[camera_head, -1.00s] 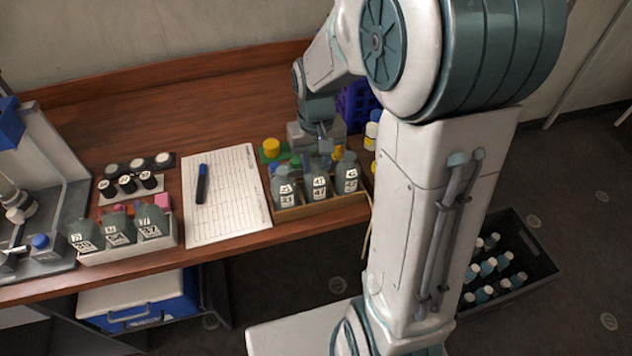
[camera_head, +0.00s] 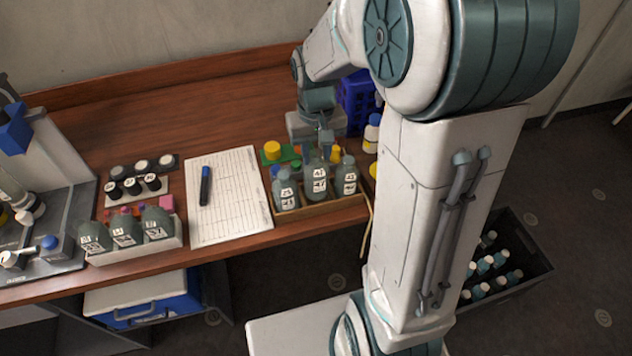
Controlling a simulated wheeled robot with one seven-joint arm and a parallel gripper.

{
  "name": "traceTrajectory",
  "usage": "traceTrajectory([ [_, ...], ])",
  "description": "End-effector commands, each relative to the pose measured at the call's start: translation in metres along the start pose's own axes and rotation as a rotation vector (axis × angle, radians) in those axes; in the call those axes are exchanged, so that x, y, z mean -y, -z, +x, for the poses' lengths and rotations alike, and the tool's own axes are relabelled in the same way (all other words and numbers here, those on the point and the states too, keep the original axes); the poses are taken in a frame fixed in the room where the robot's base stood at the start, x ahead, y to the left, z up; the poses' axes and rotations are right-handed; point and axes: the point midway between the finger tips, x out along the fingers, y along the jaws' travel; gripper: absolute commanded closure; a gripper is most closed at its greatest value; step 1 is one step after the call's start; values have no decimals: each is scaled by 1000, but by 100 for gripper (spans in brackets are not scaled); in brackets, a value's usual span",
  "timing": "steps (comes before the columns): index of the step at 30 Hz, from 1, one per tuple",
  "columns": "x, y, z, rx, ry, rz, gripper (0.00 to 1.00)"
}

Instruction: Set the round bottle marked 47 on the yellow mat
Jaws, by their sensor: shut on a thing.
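My gripper (camera_head: 323,143) points down over the wooden crate (camera_head: 322,206) at the table's front edge. It is shut on the middle grey-green round bottle (camera_head: 319,178), around its neck. Its white label seems to read 47, but the print is small. This bottle stands a little higher than the grey bottles on its left (camera_head: 285,190) and right (camera_head: 346,178). Its base is hidden behind the crate's front wall or the neighbours. A yellow patch (camera_head: 373,170) shows beside my arm, mostly hidden; I cannot tell whether it is the yellow mat.
A paper sheet (camera_head: 228,215) with a marker (camera_head: 205,185) lies left of the crate. A pale box of grey bottles (camera_head: 135,252) and dark-capped jars stand further left. A blue crate (camera_head: 357,100) and a white bottle (camera_head: 371,135) stand behind right. The back left tabletop is clear.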

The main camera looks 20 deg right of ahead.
Motion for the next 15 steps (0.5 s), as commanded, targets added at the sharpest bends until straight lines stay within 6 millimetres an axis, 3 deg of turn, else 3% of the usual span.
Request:
traceTrajectory([
  [15,0,1,-28,-3,0,0,85],
])
